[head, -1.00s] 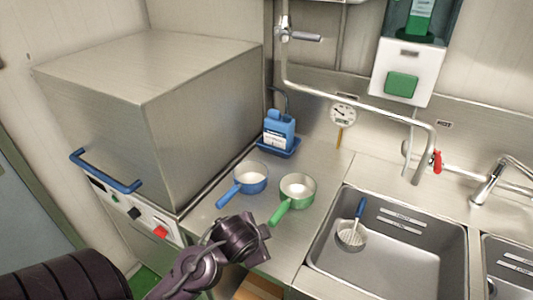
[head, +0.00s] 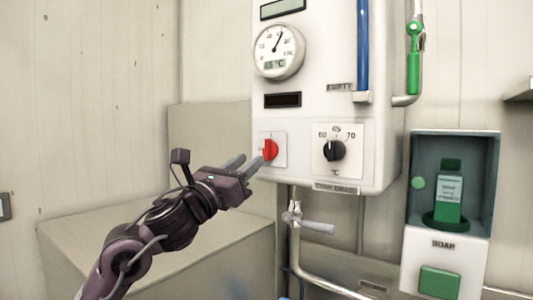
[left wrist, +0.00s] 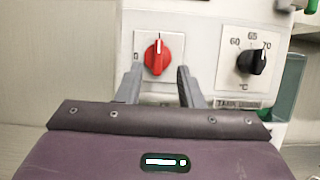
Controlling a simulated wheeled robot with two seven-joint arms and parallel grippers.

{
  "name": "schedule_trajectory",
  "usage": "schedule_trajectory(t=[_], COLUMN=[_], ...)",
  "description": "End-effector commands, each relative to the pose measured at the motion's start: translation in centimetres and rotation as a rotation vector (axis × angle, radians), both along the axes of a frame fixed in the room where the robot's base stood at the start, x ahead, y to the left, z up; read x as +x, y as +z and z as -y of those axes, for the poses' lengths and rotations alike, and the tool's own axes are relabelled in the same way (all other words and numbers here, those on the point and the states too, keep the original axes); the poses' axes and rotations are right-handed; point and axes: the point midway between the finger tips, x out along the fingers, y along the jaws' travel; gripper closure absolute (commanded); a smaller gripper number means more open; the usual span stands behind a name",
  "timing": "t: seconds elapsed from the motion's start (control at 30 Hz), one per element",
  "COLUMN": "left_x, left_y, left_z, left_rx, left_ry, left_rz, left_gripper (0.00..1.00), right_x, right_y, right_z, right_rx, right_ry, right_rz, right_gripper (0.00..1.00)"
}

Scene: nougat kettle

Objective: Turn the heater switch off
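The heater switch (head: 270,150) is a red rotary knob on a white plate, low on the left of the white wall heater (head: 300,105). In the left wrist view the red knob (left wrist: 157,56) stands upright with its white mark at the top. My left gripper (head: 250,162) is raised in front of the heater, its fingers pointing at the knob. In the left wrist view the fingers (left wrist: 156,80) are spread apart, one on each side of the knob's lower part. I cannot tell whether they touch it. My right gripper is not in view.
A black temperature dial (head: 335,151) sits right of the switch, and a round gauge (head: 279,51) is above. A tap with a lever (head: 312,225) hangs below the heater. A soap dispenser (head: 450,210) is at the right. A steel box (head: 200,245) stands below my left arm.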

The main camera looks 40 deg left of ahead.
Motion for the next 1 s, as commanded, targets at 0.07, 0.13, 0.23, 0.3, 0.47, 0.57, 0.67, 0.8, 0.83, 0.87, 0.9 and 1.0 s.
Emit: schedule_trajectory(t=[0.07,0.13,0.23,0.3,0.47,0.57,0.67,0.8,0.83,0.87,0.9,1.0], left_x=[1.3,2.4,3.9,4.7,5.8,6.1,6.1,6.1,6.1,6.0,6.0,6.0], left_y=[0.9,1.4,1.9,2.3,2.5,2.4,2.3,2.3,2.3,2.3,2.3,2.3], left_z=[-0.2,-0.3,-0.5,-0.5,-0.7,-0.8,-0.8,-0.8,-0.8,-0.8,-0.8,-0.8], left_rx=[0.0,-0.002,-0.001,-0.002,-0.005,-0.005,-0.006,-0.006,-0.006,-0.007,-0.007,-0.007], left_ry=[0.001,0.001,0.003,0.002,0.003,0.003,0.002,0.002,0.002,0.002,0.002,0.002], left_rz=[-0.007,-0.006,-0.007,-0.006,-0.003,-0.004,-0.003,-0.003,-0.003,-0.003,-0.003,-0.003], left_gripper=[0.66,0.66,0.66,0.66,0.66,0.66,0.66,0.72,0.76,0.79,0.85,0.98], right_x=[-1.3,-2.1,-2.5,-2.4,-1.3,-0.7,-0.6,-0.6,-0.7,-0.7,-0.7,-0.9], right_y=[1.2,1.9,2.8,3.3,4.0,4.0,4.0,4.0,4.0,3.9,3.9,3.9], right_z=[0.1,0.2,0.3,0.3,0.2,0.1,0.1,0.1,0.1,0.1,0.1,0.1], right_rx=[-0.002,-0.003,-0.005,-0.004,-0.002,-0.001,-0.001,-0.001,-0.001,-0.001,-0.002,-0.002], right_ry=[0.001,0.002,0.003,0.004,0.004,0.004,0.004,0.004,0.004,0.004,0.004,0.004], right_rz=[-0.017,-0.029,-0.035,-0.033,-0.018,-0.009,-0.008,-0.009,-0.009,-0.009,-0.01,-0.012], right_gripper=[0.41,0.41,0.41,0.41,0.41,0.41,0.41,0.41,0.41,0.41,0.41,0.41])
